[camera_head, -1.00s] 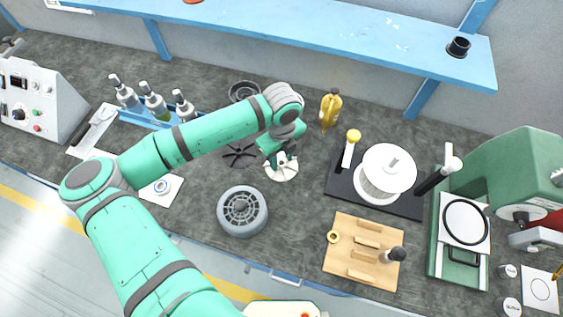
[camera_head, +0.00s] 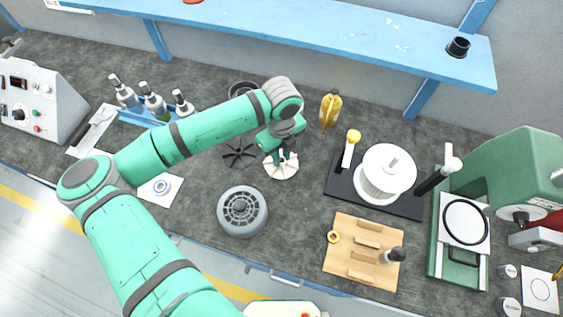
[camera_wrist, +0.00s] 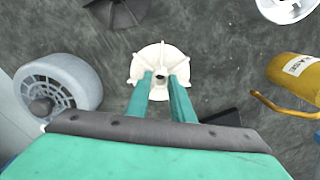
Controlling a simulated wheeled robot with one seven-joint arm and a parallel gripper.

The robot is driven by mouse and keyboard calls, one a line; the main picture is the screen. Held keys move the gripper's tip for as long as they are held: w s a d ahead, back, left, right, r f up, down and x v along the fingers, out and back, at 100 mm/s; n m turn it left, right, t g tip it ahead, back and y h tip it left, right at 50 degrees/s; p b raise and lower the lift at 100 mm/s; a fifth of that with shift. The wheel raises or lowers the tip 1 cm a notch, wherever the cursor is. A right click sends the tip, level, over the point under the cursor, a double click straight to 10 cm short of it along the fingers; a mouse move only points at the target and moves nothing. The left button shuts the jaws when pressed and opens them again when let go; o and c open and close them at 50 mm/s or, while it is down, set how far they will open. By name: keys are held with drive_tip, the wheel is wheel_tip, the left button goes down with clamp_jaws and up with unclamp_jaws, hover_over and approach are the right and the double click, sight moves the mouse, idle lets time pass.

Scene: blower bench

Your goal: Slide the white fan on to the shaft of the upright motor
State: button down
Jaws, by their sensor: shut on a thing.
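The white fan (camera_head: 272,169) is a round vaned disc with a small dark hole at its centre. It also shows in the wrist view (camera_wrist: 147,61), straight ahead of my fingers. My gripper (camera_head: 281,158) is shut on the fan's middle; its two green fingers (camera_wrist: 161,84) stand either side of the hub. I cannot tell how far the fan is above the bench. What looks like the upright motor, a grey round body with a ribbed top (camera_head: 242,228), stands apart, below and left of the fan. In the wrist view the motor (camera_wrist: 72,82) is at left, with a dark knob-like end.
A black fan (camera_head: 240,153) lies left of my gripper. A yellow bottle (camera_head: 330,109) stands behind it at right. A black plate (camera_head: 340,197) with a white drum (camera_head: 385,186) and a wooden rack (camera_head: 337,260) are to the right. Bare bench lies between fan and motor.

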drive_tip(key=shift+r, duration=1.9)
drive_tip(key=shift+r, duration=0.1)
